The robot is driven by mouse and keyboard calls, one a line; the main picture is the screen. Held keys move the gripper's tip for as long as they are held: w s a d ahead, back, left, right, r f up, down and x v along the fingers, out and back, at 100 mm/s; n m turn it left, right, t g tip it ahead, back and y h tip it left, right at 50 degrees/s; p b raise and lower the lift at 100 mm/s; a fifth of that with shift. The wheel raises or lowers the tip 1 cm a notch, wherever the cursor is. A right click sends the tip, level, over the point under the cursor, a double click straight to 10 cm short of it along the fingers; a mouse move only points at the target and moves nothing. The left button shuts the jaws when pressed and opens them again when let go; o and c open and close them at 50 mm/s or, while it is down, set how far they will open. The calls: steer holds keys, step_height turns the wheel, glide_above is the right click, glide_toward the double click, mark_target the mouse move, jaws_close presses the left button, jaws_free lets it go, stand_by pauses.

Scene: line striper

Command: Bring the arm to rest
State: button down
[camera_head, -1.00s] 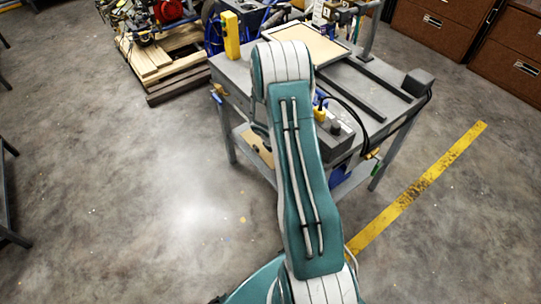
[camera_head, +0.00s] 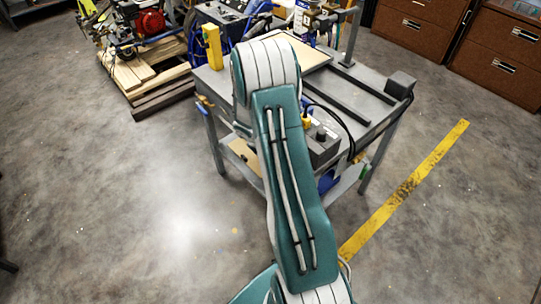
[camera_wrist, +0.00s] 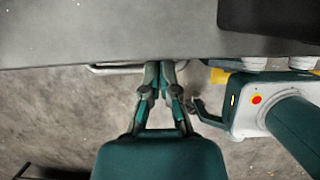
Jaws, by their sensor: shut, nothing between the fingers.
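My arm (camera_head: 284,180), teal and white, rises through the middle of the head view, its upper end in front of a grey worktable. My gripper does not show there; the arm or the picture angle hides it. In the wrist view my gripper (camera_wrist: 160,68) is shut and empty, its two fingers close together. The fingertips appear at the near edge of a grey surface (camera_wrist: 120,30); I cannot tell whether they touch it.
The worktable (camera_head: 370,103) carries a board (camera_head: 304,53), a yellow block (camera_head: 212,46) and a dark box with cables. A pallet with a red machine (camera_head: 150,22) stands back left. Brown cabinets (camera_head: 500,58) stand back right. Floor is open left and right, with a yellow line (camera_head: 405,190).

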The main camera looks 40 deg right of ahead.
steer(key=v, duration=0.7)
steer(key=shift+a, duration=0.2)
steer(key=s+a+r+m+t+y, duration=0.1)
steer(key=s+a+r+m, duration=0.2)
steer(key=a+r+m, duration=0.5)
steer(key=s+a+r+m+t, duration=0.1)
steer(key=s+a+r+t, duration=0.3)
steer(key=r, duration=0.8)
steer(key=s+a+r+m+y, duration=0.1)
steer(key=s+a+r+m, duration=0.2)
steer(key=s+a, duration=0.3)
steer(key=s+a+r+m+y, duration=0.2)
steer(key=s+a+r+m, duration=0.2)
steer(key=s+a+m, duration=0.2)
steer(key=shift+s+a+r+t, duration=0.15)
steer(key=shift+s+a+t, duration=0.25)
steer(key=shift+s, duration=0.7)
steer(key=shift+a, duration=0.1)
